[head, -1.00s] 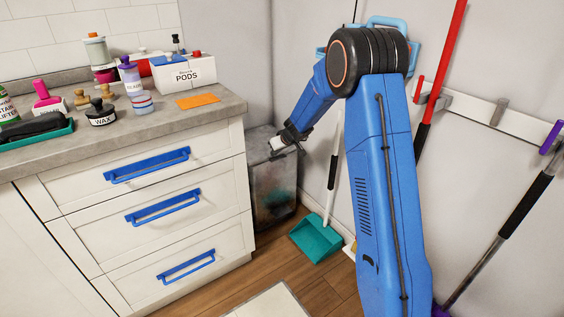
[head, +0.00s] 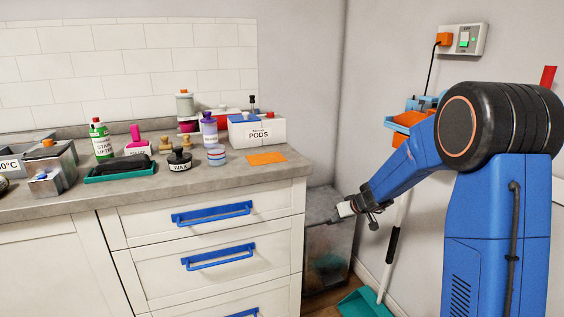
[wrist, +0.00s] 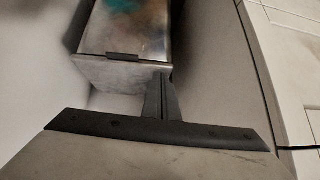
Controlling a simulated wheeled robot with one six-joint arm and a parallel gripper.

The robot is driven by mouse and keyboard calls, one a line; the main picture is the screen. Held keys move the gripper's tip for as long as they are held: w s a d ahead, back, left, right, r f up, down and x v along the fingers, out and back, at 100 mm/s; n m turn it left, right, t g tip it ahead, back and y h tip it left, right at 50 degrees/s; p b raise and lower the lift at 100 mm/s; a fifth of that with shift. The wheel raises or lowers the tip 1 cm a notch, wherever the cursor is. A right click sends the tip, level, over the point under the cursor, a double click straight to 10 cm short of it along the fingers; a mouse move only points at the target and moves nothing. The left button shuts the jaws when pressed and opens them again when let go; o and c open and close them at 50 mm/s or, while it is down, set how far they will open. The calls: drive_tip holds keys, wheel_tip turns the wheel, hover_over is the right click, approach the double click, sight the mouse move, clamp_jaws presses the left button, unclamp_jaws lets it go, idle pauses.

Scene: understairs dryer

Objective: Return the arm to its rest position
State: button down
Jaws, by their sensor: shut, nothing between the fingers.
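My blue arm reaches leftward and down from its black shoulder joint at the right of the head view. My gripper (head: 343,211) is at the arm's end, in front of or above the grey metal bin in the corner, right of the counter. Its fingers are together and empty. In the wrist view my gripper (wrist: 160,82) is shut and points toward the bin (wrist: 125,45). I cannot tell the exact gap between the fingertips and the bin.
The drawer cabinet (head: 205,222) with blue handles stands just left of the gripper. Its counter holds bottles, a black tub, a tray and a pods box (head: 257,131). A teal dustpan (head: 365,303) is on the floor below the arm. Wall and socket (head: 462,40) lie behind.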

drive_tip(key=s+a+r+g, duration=0.1)
drive_tip(key=s+r, duration=0.4)
drive_tip(key=s, duration=0.4)
drive_tip(key=s+a+r, duration=0.2)
drive_tip(key=s+r, duration=0.3)
drive_tip(key=s, duration=0.3)
drive_tip(key=s+a+r+g, duration=0.1)
drive_tip(key=s+r, duration=0.3)
drive_tip(key=s, duration=0.5)
drive_tip(key=s+d+m+h, duration=0.1)
drive_tip(key=s+d+m, duration=0.1)
drive_tip(key=s, duration=1)
drive_tip(key=s+d+m+h, duration=0.1)
drive_tip(key=s+d, duration=0.4)
drive_tip(key=s, duration=0.8)
drive_tip(key=shift+d+f+m+g+h, duration=0.25)
drive_tip(key=shift+f+m+g+h, duration=0.15)
drive_tip(key=shift+h, duration=0.4)
